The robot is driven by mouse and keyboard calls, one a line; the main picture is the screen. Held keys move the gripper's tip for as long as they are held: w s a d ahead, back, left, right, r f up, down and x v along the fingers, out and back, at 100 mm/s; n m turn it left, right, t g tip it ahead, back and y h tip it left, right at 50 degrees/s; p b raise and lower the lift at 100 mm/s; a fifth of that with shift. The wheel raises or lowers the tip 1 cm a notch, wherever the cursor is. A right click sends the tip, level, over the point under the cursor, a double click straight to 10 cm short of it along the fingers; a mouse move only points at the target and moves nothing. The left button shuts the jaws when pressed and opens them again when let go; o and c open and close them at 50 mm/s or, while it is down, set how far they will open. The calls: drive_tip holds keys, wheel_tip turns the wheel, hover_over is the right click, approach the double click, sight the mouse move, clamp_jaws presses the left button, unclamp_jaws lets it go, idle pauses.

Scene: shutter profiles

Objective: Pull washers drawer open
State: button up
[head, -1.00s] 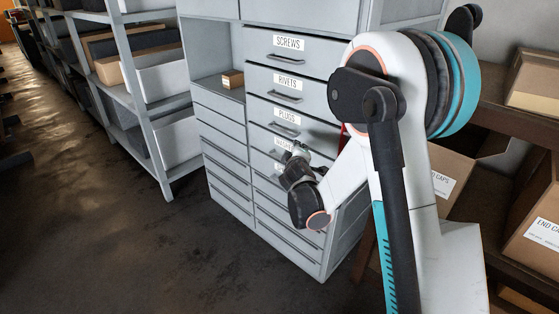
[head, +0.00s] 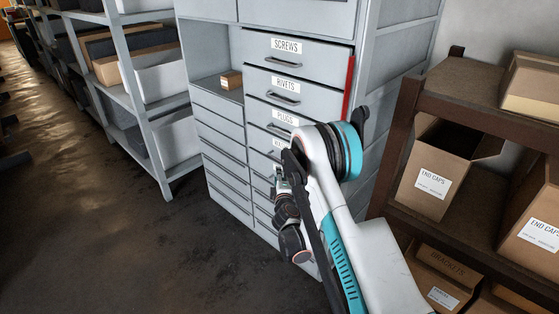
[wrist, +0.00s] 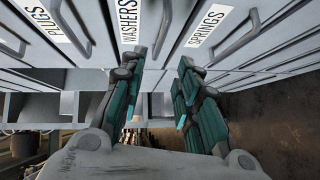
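The washers drawer shows in the wrist view by its WASHERS label (wrist: 129,20), with its grey bar handle (wrist: 161,28) beside the label. In the head view only a sliver of its label (head: 278,143) shows above my arm; the rest is hidden. My gripper (wrist: 162,62) is open in the wrist view, one finger on each side of the gap, with the handle just past the fingertips. I cannot tell whether a finger touches it. In the head view my gripper (head: 281,172) is close to the cabinet front, partly covered by my arm. The drawer's front looks about level with its neighbours.
The plugs drawer (head: 287,117) and springs drawer (wrist: 240,44) flank it. The grey cabinet has a red strip (head: 348,88) on its edge. Open dark floor (head: 110,240) lies left.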

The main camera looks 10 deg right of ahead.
drive_tip(key=w+d+f+b, duration=0.1)
drive_tip(key=w+b, duration=0.2)
drive_tip(key=w, duration=0.8)
drive_tip(key=shift+w+d+f, duration=0.3)
drive_tip(key=shift+w+d, duration=0.05)
drive_tip(key=shift+d, duration=0.05)
clamp_jaws()
